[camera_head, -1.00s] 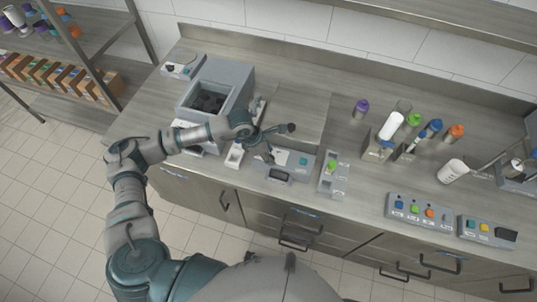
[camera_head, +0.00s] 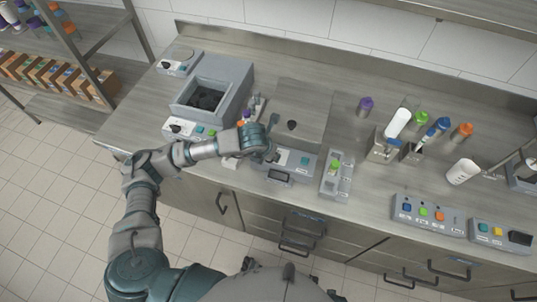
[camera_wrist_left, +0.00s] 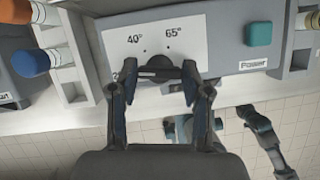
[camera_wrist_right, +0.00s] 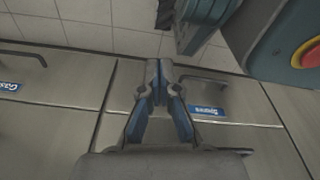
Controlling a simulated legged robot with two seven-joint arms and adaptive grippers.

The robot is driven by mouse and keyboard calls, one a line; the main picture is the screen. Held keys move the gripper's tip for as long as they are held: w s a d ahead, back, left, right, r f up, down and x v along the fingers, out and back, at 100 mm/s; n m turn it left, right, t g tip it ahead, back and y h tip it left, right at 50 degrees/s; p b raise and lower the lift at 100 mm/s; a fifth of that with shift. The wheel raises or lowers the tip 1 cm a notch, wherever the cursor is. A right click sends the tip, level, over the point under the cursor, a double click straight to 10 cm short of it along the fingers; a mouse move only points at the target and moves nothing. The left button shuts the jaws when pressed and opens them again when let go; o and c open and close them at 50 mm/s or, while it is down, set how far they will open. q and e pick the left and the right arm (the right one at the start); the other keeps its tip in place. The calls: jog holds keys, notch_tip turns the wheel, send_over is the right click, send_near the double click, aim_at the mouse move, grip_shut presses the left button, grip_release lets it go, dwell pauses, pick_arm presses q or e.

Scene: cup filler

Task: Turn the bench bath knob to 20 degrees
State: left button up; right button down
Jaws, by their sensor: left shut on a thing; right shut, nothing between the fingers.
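A grey box with a white dial plate (camera_wrist_left: 165,42) fills the top of the left wrist view, with marks reading 40° and 65°; another mark at the left is partly hidden. Its dark knob (camera_wrist_left: 160,67) sits at the plate's lower edge. A teal button labelled Power (camera_wrist_left: 259,33) is to the right. My left gripper (camera_wrist_left: 156,74) is shut on the knob, one finger on each side. In the head view, my left gripper (camera_head: 271,154) is at the left part of this box (camera_head: 284,178), hiding the knob. My right gripper (camera_wrist_right: 160,68) is shut and empty, by drawer fronts.
A larger bath with a basin (camera_head: 207,98) stands at the left. A tube rack (camera_wrist_left: 72,55) is close to the box's left, and another rack (camera_head: 337,183) to its right. A small dark thing (camera_head: 291,125) is behind the box. Button boxes (camera_head: 429,215) stand further right.

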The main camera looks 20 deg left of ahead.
pick_arm(q)
jog(key=shift+w+n+y+b, duration=0.1)
jog(key=shift+n+y+b, duration=0.3)
jog(key=shift+n, duration=0.8)
pick_arm(e)
jog(key=shift+w+a+r, duration=0.15)
jog(key=shift+w+r, duration=0.5)
jog(key=shift+w, duration=0.1)
pick_arm(q)
jog(key=shift+r, duration=0.1)
jog(key=o, duration=0.9)
jog(key=shift+o, duration=1.3)
jog(key=shift+w, duration=0.1)
pick_arm(e)
jog(key=shift+w, duration=0.15)
pick_arm(q)
jog(key=v, duration=1.1)
jog(key=shift+s+r, duration=0.25)
jog(key=shift+s, duration=0.05)
